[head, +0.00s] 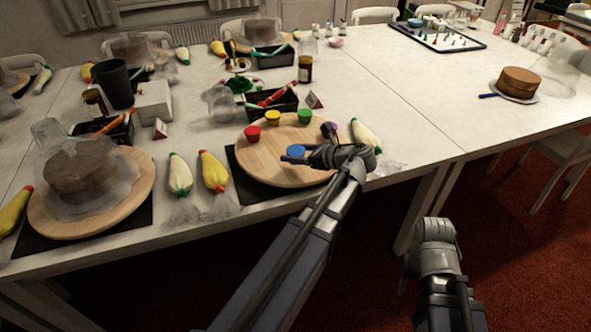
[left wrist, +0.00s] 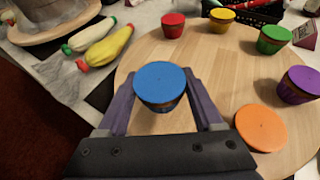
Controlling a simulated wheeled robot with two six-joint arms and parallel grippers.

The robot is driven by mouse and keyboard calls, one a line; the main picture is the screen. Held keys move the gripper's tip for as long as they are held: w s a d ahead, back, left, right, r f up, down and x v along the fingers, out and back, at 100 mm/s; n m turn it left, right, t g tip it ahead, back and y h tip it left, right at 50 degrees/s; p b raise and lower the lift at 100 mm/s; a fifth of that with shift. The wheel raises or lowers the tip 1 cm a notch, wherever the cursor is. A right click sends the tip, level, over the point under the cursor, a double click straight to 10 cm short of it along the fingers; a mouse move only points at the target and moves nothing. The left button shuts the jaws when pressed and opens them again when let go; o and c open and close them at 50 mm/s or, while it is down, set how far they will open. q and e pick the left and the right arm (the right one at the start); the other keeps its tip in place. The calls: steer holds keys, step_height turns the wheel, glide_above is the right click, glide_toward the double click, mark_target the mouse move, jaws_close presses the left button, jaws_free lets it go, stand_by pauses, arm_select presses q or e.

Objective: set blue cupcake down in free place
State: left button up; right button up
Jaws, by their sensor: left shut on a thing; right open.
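My left gripper (head: 290,159) is shut on the blue cupcake (head: 296,151), over the front part of the round wooden turntable (head: 258,166). In the left wrist view the blue cupcake (left wrist: 160,84) sits between the two fingers; whether it touches the board I cannot tell. Red (head: 252,133), yellow (head: 273,117) and green (head: 304,116) cupcakes stand along the far rim. A purple cupcake (left wrist: 299,85) and an orange one (left wrist: 260,128) stand on the right side, the orange one hidden in the head view. My right gripper (head: 436,232) is beyond the table's front edge, holding nothing visible.
Bare wood lies around the blue cupcake, in the middle and left of the turntable. Piping bags (head: 213,171) lie left of it and another (head: 366,135) right. A covered cake (head: 78,172) stands on another turntable at left.

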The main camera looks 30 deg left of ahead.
arm_select(q)
steer(key=shift+f+b, duration=1.95)
steer(key=shift+r, duration=0.15)
steer(key=o, duration=0.9)
steer(key=shift+f, duration=0.2)
steer(key=o, duration=0.5)
steer(key=shift+c, duration=0.2)
steer(key=shift+r, duration=0.1)
steer(key=shift+r+p, duration=0.25)
steer(key=shift+p, duration=0.05)
steer(key=p+v, duration=0.4)
steer(key=v, duration=0.8)
